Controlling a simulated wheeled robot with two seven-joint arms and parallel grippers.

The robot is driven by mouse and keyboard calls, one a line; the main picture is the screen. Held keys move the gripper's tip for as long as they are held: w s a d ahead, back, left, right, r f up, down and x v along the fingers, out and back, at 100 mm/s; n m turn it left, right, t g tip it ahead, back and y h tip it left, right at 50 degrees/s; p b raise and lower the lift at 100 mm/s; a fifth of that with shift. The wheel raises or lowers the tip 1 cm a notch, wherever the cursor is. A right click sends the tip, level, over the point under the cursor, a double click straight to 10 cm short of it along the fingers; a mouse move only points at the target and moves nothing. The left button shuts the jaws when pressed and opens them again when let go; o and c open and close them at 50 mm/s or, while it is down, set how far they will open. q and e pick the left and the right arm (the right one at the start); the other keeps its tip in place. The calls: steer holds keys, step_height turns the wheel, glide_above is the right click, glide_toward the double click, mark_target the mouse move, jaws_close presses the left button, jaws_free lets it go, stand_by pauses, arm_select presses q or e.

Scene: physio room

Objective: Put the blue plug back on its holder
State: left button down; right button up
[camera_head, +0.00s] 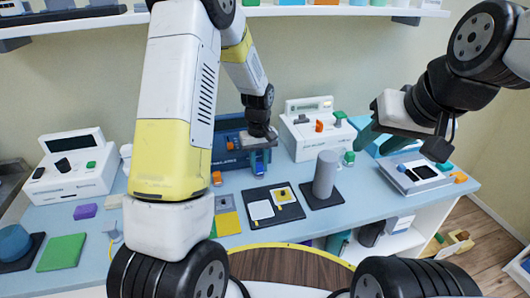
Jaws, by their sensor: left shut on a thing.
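My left gripper (262,141) reaches down in front of a dark blue device (228,131) at the back of the table. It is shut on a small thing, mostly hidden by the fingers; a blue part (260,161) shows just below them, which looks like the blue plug. I cannot tell whether it touches the device. The plug's holder cannot be made out clearly; it may be part of the blue device, which my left arm partly hides. My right gripper (382,139) is open and empty, its teal fingers apart above the right part of the table.
A grey cylinder (325,174) stands on a dark mat right of the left gripper. A black board (273,205) with white and yellow cards lies in front. White devices (75,167) (316,128) stand left and right of the blue one. A shelf (330,11) runs above.

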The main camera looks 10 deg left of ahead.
arm_select(q)
steer(key=shift+f, duration=0.45)
stand_by(0.4)
steer(key=c, duration=0.7)
jaws_free()
steer(key=shift+o, duration=0.2)
steer(key=shift+r, duration=0.15)
steer(key=shift+r, duration=3.4)
